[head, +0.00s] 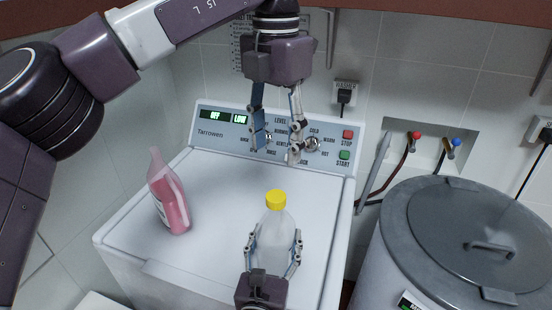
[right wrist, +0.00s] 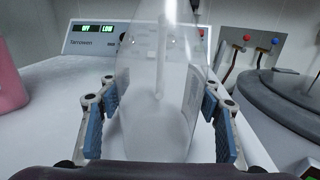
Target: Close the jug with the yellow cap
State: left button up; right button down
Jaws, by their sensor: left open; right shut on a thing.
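The clear jug (head: 275,232) stands upright on the white washing machine top, and its body also shows in the right wrist view (right wrist: 160,85). The yellow cap (head: 276,200) sits at the top of the jug's neck; I cannot tell whether it is tight. My right gripper (head: 273,246) is shut on the jug, one finger on each side of its body; its fingers also show in the right wrist view (right wrist: 160,112). My left gripper (head: 277,147) is open and empty, pointing down above and behind the cap. The cap is out of the right wrist view.
A pink bottle (head: 170,200) stands on the washing machine top (head: 215,245) to the left. The control panel (head: 225,133) rises behind, with the left fingers in front of it. A grey lidded drum (head: 430,230) stands at the right. The top between bottle and jug is clear.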

jog(key=c, duration=0.6)
grip_release()
jog(key=shift+s, duration=0.1)
jog(key=s, duration=0.4)
jog(key=s+a, duration=0.1)
jog(key=s, duration=0.2)
jog(key=s+a, duration=0.1)
jog(key=s, duration=0.3)
jog(key=shift+s+a, duration=0.15)
jog(key=shift+s, duration=0.15)
jog(key=shift+s, duration=0.1)
